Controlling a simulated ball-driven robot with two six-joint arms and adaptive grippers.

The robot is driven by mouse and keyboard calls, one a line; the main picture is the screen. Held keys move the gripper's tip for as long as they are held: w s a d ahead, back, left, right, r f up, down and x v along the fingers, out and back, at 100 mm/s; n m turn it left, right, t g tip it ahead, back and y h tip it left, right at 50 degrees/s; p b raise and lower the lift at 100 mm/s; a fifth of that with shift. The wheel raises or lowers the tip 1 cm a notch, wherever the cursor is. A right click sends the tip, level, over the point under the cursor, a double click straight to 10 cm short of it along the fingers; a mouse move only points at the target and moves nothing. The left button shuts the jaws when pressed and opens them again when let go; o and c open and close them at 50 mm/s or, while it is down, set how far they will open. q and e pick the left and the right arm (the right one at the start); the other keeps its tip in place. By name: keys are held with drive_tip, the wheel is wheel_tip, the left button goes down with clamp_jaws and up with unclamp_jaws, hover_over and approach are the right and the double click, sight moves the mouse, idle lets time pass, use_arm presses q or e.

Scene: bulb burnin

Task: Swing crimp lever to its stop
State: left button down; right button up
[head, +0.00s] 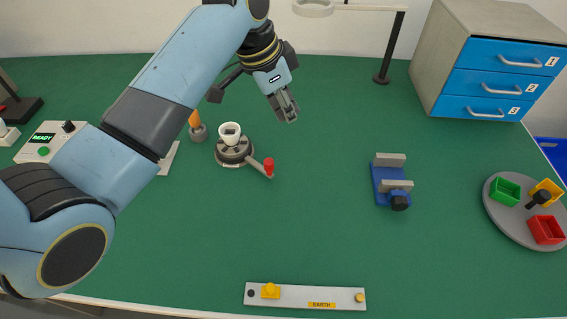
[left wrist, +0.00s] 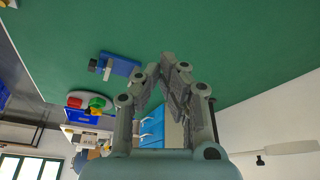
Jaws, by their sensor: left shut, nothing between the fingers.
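The crimp lever (head: 259,168) is a short grey arm with a red knob (head: 269,166) at its end. It sticks out to the lower right from a round grey crimp base (head: 233,150) that has a white cup-shaped piece on top. My left gripper (head: 288,112) is shut and empty, held above and to the right of the base, apart from the lever. The left gripper's fingers also show in the left wrist view (left wrist: 168,72), where the lever is not visible. My right gripper is not in view.
A blue vise (head: 378,185) stands right of the lever. A round tray (head: 500,221) with coloured bins and a drawer cabinet (head: 452,45) are at the right. An EARTH bar (head: 340,297) lies at the front. A READY box (head: 30,155) is at the left. The middle mat is clear.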

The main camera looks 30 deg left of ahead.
use_arm(q)
drive_tip(key=x, duration=0.4)
drive_tip(key=b+x, duration=0.1)
drive_tip(key=x, duration=0.3)
drive_tip(key=s+b+x, duration=0.1)
drive_tip(key=x, duration=0.4)
drive_tip(key=shift+a+f, duration=0.15)
drive_tip(key=shift+a, duration=0.2)
drive_tip(key=shift+s+a+r+p, duration=0.25)
drive_tip(key=shift+s+a+p, duration=0.25)
drive_tip(key=shift+s+a, duration=0.7)
drive_tip(key=shift+s, duration=0.35)
drive_tip(key=shift+f, duration=0.1)
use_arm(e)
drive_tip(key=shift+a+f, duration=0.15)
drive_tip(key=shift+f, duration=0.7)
